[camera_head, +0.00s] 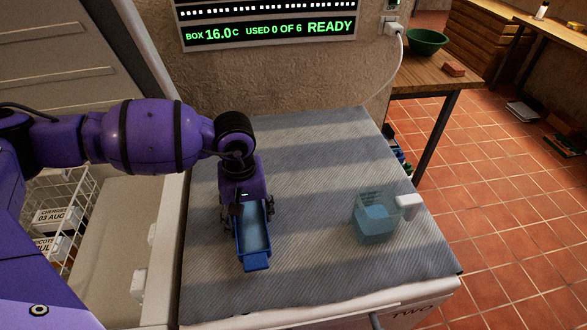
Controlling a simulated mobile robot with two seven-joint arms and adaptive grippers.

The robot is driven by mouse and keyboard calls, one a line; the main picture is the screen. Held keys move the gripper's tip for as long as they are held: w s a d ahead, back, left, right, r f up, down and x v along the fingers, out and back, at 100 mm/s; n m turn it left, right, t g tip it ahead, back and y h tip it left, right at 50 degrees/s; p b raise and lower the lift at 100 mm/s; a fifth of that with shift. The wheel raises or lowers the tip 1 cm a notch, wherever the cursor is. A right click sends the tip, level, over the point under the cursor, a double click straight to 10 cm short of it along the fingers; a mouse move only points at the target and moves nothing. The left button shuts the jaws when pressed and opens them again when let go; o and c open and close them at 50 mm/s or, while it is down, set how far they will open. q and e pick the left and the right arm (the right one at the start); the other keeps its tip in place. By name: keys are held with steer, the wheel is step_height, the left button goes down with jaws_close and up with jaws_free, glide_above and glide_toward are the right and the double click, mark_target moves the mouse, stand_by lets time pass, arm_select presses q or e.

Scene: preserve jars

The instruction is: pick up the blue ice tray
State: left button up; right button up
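The blue ice tray (253,262) is long and narrow with light blue contents. It is on or just above the grey ribbed mat, in the middle left of the head view. My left gripper (248,210) points down over the tray's far part, one finger at each long side. I cannot tell whether the fingers press on its walls. The gripper hides the tray's far end. My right gripper is not in view.
A clear jug (376,228) with blue liquid and a white handle stands right of the tray on the grey mat (320,262). A wire basket (75,205) with labelled packs is at left. A lit display (268,30) hangs behind. The mat between tray and jug is clear.

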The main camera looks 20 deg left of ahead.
arm_select(q)
steer(key=c, duration=0.8)
steer(key=shift+c, duration=0.6)
steer(key=shift+r, duration=0.1)
steer(key=shift+r, duration=0.2)
step_height(320, 180, up, 2)
steer(key=shift+w, duration=0.1)
steer(key=s+d+r+b, duration=0.1)
steer(key=s+d+r, duration=0.8)
steer(key=s+r, duration=0.1)
steer(key=shift+s+r, duration=0.2)
steer(key=shift+s, duration=0.2)
